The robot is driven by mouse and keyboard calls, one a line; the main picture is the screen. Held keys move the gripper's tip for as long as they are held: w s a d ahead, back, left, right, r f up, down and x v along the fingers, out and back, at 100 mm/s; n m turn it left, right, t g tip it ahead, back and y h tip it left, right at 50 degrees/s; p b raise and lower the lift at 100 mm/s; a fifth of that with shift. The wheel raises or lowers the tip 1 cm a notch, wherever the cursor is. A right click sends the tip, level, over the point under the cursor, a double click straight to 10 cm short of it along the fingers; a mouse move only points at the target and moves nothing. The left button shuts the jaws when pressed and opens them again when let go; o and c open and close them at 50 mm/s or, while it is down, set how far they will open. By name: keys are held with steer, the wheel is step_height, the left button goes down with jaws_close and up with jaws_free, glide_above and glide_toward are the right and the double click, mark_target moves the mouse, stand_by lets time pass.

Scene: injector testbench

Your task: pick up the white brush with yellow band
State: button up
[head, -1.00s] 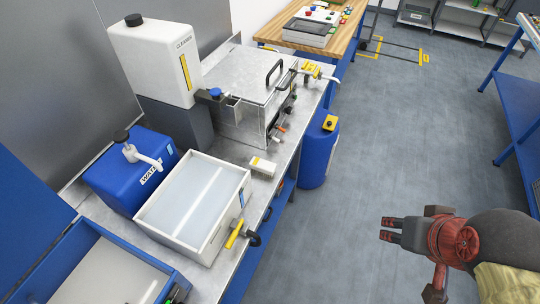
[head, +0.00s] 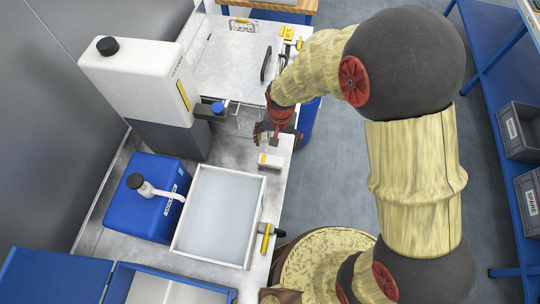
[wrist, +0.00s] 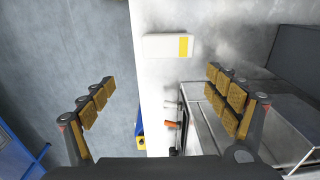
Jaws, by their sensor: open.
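The white brush with a yellow band (head: 270,161) lies on the grey bench top, near its right edge and beside the white tub. In the wrist view the brush (wrist: 165,46) is a white block with its yellow band towards the right end, seen beyond the fingertips. My gripper (head: 272,141) is above the bench, close to the brush on its far side in the head view. In the wrist view my gripper (wrist: 160,78) is open and empty, its padded fingers wide apart and clear of the brush.
A blue water container (head: 147,199) and white cleaner container (head: 140,80) stand further left. A metal cabinet (head: 232,62) is behind my gripper. The bench edge drops to the floor.

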mark_target(271, 159)
steer(key=shift+o, duration=0.7)
steer(key=shift+g, duration=0.3)
steer(key=f, duration=0.2)
steer(key=s+a+f, duration=0.1)
steer(key=f, duration=0.1)
steer(key=a+f+p, duration=0.1)
steer(key=f, duration=0.2)
steer(key=shift+s, duration=0.3)
steer(key=shift+w+a+f+p, duration=0.1)
steer(key=shift+f+p, duration=0.05)
steer(key=shift+f, duration=1.2)
steer(key=shift+w+f+p, duration=0.1)
steer(key=shift+f+p, duration=0.05)
steer(key=shift+f, duration=1.2)
steer(key=shift+c, duration=1.3)
steer(key=c, duration=1)
